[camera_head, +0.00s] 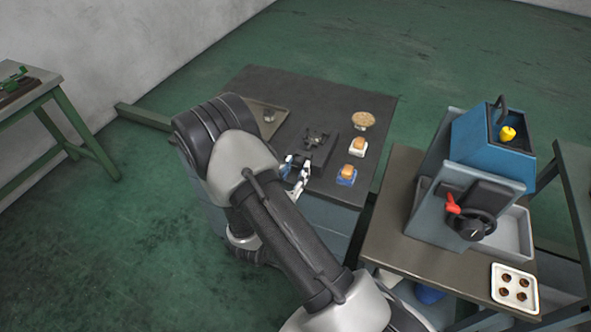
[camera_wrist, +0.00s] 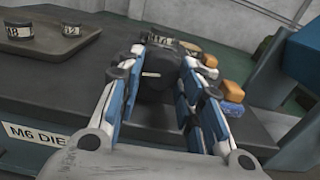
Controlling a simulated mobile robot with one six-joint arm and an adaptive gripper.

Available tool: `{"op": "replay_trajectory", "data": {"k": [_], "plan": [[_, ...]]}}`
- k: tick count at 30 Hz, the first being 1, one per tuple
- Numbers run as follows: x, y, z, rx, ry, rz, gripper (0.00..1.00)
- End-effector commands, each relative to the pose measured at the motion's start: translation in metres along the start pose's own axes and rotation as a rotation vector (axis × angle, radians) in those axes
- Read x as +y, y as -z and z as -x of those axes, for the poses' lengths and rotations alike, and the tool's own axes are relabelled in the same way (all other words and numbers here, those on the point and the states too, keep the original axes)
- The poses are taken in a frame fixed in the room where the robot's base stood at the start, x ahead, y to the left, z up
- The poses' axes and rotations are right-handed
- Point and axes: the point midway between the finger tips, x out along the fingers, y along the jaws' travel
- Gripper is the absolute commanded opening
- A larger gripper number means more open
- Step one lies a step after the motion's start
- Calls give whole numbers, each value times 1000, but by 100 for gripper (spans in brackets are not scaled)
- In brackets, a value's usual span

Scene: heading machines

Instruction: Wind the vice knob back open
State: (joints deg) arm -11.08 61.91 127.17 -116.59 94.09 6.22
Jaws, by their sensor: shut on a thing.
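The vice (camera_head: 318,138) is a small dark block on the dark bench top in the head view. Its dark knob (camera_wrist: 155,88), with a short white mark on its face, lies between my fingers in the wrist view. My gripper (camera_head: 297,168), with blue and white fingers, is at the near side of the vice. In the wrist view my gripper (camera_wrist: 165,65) is shut on the knob, one finger on each side. The vice jaws are mostly hidden behind the knob and fingers in the wrist view.
Orange-tan blocks sit on a white holder (camera_head: 357,149) and a blue holder (camera_head: 346,179), right of the vice. A tan round pile (camera_head: 363,120) stands behind. A shallow tray (camera_head: 257,121) is at left. A blue machine (camera_head: 480,145) stands right, beside a white tray (camera_head: 497,293).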

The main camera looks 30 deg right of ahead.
Motion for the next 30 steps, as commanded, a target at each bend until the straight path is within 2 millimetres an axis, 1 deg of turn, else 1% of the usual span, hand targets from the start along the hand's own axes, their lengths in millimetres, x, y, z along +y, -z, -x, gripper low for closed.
{"op": "replay_trajectory", "data": {"k": [8,30], "plan": [[0,-2,0,0,0,160,10],[-2,-2,0,1,0,855,10]]}}
